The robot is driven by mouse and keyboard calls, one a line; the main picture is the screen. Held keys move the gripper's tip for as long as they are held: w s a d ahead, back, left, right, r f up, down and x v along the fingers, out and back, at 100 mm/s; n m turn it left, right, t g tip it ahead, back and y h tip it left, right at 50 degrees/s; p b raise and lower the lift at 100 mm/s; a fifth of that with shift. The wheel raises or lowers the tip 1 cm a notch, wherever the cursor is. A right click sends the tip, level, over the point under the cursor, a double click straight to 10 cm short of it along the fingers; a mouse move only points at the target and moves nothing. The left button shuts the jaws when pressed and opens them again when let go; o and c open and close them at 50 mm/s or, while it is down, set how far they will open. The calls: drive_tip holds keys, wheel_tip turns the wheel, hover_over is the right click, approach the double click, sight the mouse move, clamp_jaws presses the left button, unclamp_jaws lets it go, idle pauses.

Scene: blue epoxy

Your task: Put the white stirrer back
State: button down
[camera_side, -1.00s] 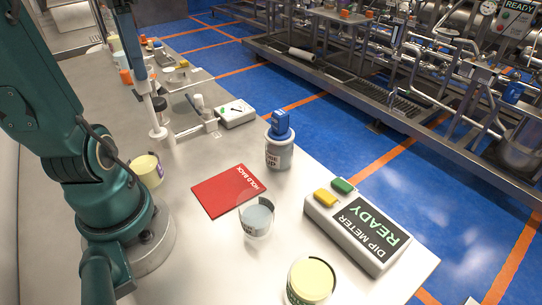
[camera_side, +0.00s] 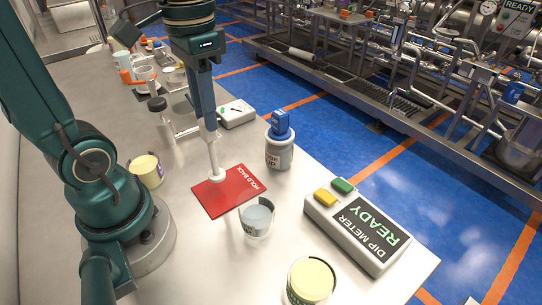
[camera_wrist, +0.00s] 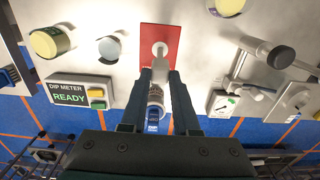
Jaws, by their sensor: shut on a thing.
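My gripper (camera_side: 208,128) points down and is shut on the white stirrer (camera_side: 212,155), a thin upright rod with a round disc at its lower end. The disc shows over the upper left part of the red HOLD BACK card (camera_side: 228,198); I cannot tell whether it touches. In the wrist view the stirrer (camera_wrist: 160,63) hangs between the fingertips of my gripper (camera_wrist: 160,75), with its disc over the red card (camera_wrist: 175,36). A stand with a black knob (camera_side: 157,104) is left of my gripper, partly hidden behind it.
A clear cup (camera_side: 257,222) stands just below the card. A blue-topped container (camera_side: 279,150) is to its right. The dip meter (camera_side: 358,230) reads READY. Pale yellow-topped cups (camera_side: 311,282) stand at the front and by my base (camera_side: 146,172). A white box (camera_side: 237,114) lies behind.

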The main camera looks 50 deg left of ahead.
sight(211, 139)
drive_tip(key=shift+f, duration=2.15)
drive_tip(key=c, duration=0.7)
unclamp_jaws()
drive_tip(key=shift+o, duration=0.2)
wheel_tip(211, 139, up, 10)
drive_tip(key=shift+w+r, duration=0.1)
drive_tip(key=shift+r, duration=0.15)
drive_tip(key=shift+d+r, duration=0.1)
drive_tip(key=shift+r, duration=0.7)
drive_tip(key=s+d+f+t, duration=0.2)
drive_tip(key=d+f+t, duration=0.2)
drive_tip(key=f, duration=0.5)
drive_tip(key=shift+d+t, duration=0.3)
drive_tip(key=shift+t, duration=0.5)
